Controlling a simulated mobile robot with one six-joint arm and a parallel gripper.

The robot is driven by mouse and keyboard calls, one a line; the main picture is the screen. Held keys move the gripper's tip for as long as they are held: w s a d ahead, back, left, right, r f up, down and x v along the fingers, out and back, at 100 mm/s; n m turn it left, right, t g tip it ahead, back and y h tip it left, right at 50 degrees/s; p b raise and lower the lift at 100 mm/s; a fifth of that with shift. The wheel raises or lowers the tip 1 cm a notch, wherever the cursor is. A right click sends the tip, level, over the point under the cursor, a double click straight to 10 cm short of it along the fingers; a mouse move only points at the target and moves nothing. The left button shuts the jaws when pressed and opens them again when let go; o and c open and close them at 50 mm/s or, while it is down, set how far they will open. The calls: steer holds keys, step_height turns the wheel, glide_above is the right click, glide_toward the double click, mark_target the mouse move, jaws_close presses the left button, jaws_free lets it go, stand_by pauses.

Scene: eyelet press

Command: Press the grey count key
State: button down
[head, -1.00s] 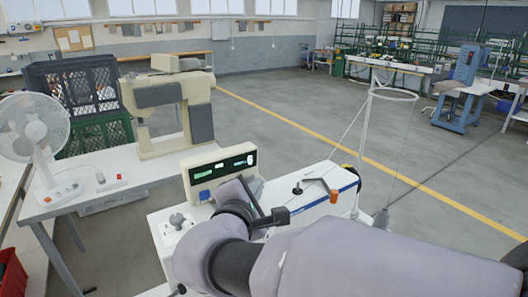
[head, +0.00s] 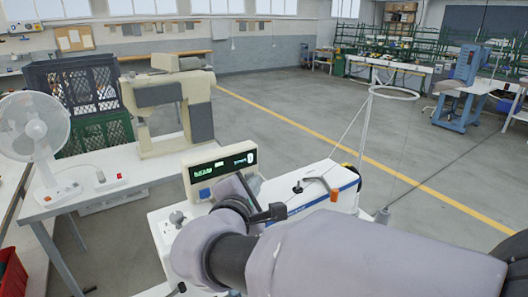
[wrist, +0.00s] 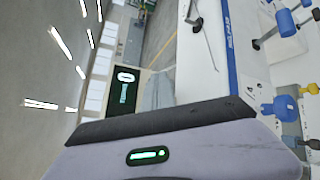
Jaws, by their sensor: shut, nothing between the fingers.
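A cream display unit (head: 221,171) with a dark screen and green characters stands on the white press table (head: 160,238) in the head view. Its screen (wrist: 125,92) also shows, turned sideways, in the wrist view. I cannot make out the grey count key; it may be hidden behind my arm or too small to tell. My gripper (head: 238,188) is shut and empty, just in front of the unit's lower right part. Its fingertips are hidden, so I cannot tell whether they touch anything. The gripper's body fills the bottom of the wrist view.
A grey knob (head: 177,218) stands left of my arm. A black knob (head: 298,188) and an orange-ended part (head: 333,195) are on the table's right. A white pole with a ring (head: 394,93) rises behind. A fan (head: 37,130) stands at left.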

steer(key=shift+s, duration=0.1)
steer(key=shift+s+d+b, duration=0.35)
steer(key=shift+s+d, duration=0.1)
steer(key=shift+s, duration=0.1)
steer(key=s+d, duration=0.1)
steer(key=s, duration=0.1)
steer(key=s+d+b, duration=0.1)
steer(key=s, duration=0.1)
steer(key=shift+d, duration=0.4)
stand_by(0.4)
